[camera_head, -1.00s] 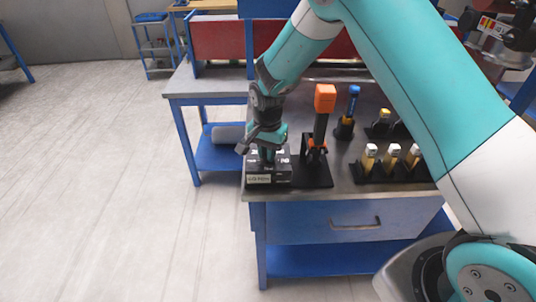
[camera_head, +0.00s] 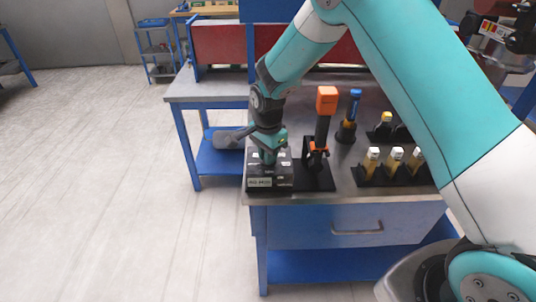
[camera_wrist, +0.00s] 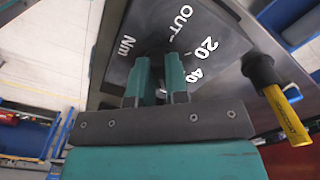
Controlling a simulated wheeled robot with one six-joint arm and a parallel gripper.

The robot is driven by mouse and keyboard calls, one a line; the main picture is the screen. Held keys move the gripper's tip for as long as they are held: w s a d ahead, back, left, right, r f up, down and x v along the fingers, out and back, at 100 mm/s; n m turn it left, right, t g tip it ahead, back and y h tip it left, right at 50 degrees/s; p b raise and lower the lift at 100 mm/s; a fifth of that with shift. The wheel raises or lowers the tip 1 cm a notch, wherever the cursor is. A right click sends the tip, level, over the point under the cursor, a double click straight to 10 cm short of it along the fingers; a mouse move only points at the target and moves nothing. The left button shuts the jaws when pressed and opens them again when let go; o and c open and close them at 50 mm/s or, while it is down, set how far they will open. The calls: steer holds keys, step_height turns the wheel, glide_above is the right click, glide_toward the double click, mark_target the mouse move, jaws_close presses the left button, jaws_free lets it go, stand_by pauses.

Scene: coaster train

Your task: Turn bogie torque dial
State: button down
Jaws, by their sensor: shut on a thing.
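The torque dial box (camera_head: 262,183) is a small dark box with a pale label on its front, at the near left corner of the workbench. My gripper (camera_head: 268,155) points down onto its top. In the wrist view my gripper's teal fingers (camera_wrist: 160,80) are shut on the dial's knob, which they mostly hide. The dial face (camera_wrist: 215,28) is dark with white marks reading Nm, OUT, 20 and 40. The 20 and 40 lie to the right of the fingers, Nm to the left. I cannot tell the knob's setting.
A black stand with an orange-topped tool (camera_head: 327,100) is close on the right of the box. A blue-topped tool (camera_head: 354,103) and several yellow-bodied pieces (camera_head: 393,161) stand farther right. The bench's left edge (camera_head: 244,195) is close; open floor lies beyond it.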

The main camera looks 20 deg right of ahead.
steer(key=c, duration=1.1)
jaws_free()
steer(key=shift+r, duration=0.15)
step_height(320, 180, up, 17)
steer(key=b, duration=0.3)
steer(key=shift+r, duration=0.1)
steer(key=s+a+n+y, duration=0.1)
steer(key=s+n, duration=0.6)
steer(key=s, duration=0.3)
steer(key=s+a+r+n+y, duration=0.1)
steer(key=s+n, duration=0.6)
steer(key=s, duration=0.3)
steer(key=s+a+r+n+y, duration=0.1)
steer(key=s+a+n+y, duration=0.1)
steer(key=s+n, duration=0.4)
steer(key=shift+s+a+r+n, duration=0.1)
steer(key=shift+s+n, duration=0.1)
steer(key=shift+s, duration=0.95)
steer(key=shift+s+r+n, duration=0.1)
steer(key=shift+s+n, duration=0.1)
steer(key=shift+s, duration=0.95)
